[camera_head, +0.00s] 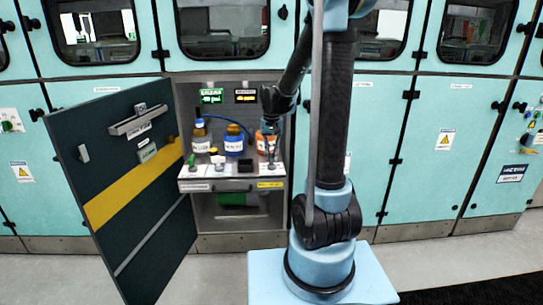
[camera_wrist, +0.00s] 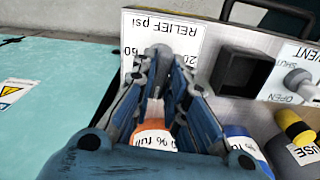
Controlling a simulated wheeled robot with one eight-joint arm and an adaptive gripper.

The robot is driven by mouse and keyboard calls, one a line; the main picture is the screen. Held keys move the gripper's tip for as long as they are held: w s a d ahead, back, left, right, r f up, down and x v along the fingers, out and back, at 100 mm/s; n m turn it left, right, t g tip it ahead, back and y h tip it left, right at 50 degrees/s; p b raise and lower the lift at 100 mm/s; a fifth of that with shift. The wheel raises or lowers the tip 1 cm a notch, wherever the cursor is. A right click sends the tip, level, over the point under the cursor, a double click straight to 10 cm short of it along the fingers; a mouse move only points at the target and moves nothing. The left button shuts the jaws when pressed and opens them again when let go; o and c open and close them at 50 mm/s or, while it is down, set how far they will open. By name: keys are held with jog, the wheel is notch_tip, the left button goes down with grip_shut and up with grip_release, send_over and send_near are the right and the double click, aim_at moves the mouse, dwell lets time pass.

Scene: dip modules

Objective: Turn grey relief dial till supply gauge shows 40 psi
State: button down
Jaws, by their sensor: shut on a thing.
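The grey relief dial (camera_wrist: 158,76) is mostly hidden between my fingertips in the wrist view. My gripper (camera_wrist: 164,72) is shut on it, in front of the white "RELIEF psi" scale plate (camera_wrist: 152,32). The numbers 60 and 20 show on the plate; the dial's pointer is hidden. In the head view my gripper (camera_head: 269,130) reaches into the open cabinet at the right end of the shelf, and the dial cannot be made out. A green lit display (camera_head: 211,96) above the shelf reads in psi; its digits look like 40 but are too small to be sure.
An orange-labelled bottle (camera_wrist: 153,136) stands close under my fingers. A vent switch (camera_wrist: 298,78) is near the dial. The dark cabinet door (camera_head: 125,190) hangs open at left.

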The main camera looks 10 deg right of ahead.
aim_at(272, 155)
jog(key=shift+n, duration=0.7)
jog(key=c, duration=1.6)
grip_release()
notch_tip(272, 155, up, 12)
jog(key=shift+f, duration=0.1)
